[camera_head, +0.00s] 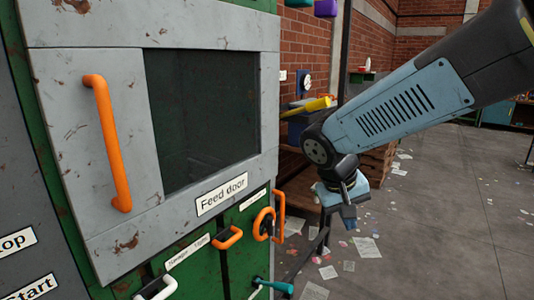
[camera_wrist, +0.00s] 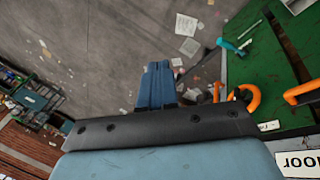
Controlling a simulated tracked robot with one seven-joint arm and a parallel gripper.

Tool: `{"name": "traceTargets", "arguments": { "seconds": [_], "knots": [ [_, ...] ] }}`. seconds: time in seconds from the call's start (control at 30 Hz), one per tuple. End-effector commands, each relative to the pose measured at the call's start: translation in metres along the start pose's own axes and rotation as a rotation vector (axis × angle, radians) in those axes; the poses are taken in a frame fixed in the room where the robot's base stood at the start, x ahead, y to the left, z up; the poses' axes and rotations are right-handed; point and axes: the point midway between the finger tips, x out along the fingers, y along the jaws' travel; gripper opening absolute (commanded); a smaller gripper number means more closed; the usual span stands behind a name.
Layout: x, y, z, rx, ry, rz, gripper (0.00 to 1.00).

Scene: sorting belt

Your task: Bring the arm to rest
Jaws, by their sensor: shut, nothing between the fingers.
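My arm reaches in from the upper right of the head view, and its blue-grey forearm slopes down to the wrist. My gripper (camera_head: 348,213) hangs below the wrist, pointing down, to the right of the green and grey machine. In the wrist view my gripper (camera_wrist: 156,72) shows its two blue fingers closed together with nothing between them. It is apart from the machine and its handles, over the floor.
The machine has a feed door (camera_head: 222,194) with an orange handle (camera_head: 107,143). Smaller orange handles (camera_head: 228,238) and a teal lever (camera_head: 272,286) stick out below. Wooden pallets (camera_head: 377,162) stand behind my gripper. Grey floor (camera_head: 450,220) with scattered papers is open at right.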

Motion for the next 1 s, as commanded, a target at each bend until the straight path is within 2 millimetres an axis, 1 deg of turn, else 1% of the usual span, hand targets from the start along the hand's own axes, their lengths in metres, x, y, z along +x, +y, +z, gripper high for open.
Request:
{"name": "traceTargets", "arguments": {
  "seconds": [0.03, 0.2, 0.4, 0.5, 0.73, 1.0],
  "knots": [
    [-0.006, 0.011, 0.006, 0.024, 0.013, -0.031, 0.0],
    [-0.022, 0.035, 0.025, 0.072, 0.062, -0.132, 0.0],
    [-0.043, 0.058, 0.048, 0.124, 0.159, -0.231, 0.0],
    [-0.053, 0.066, 0.058, 0.144, 0.216, -0.267, 0.0],
    [-0.068, 0.076, 0.073, 0.169, 0.31, -0.307, 0.0],
    [-0.071, 0.078, 0.075, 0.171, 0.328, -0.314, 0.0]
  ]
}}
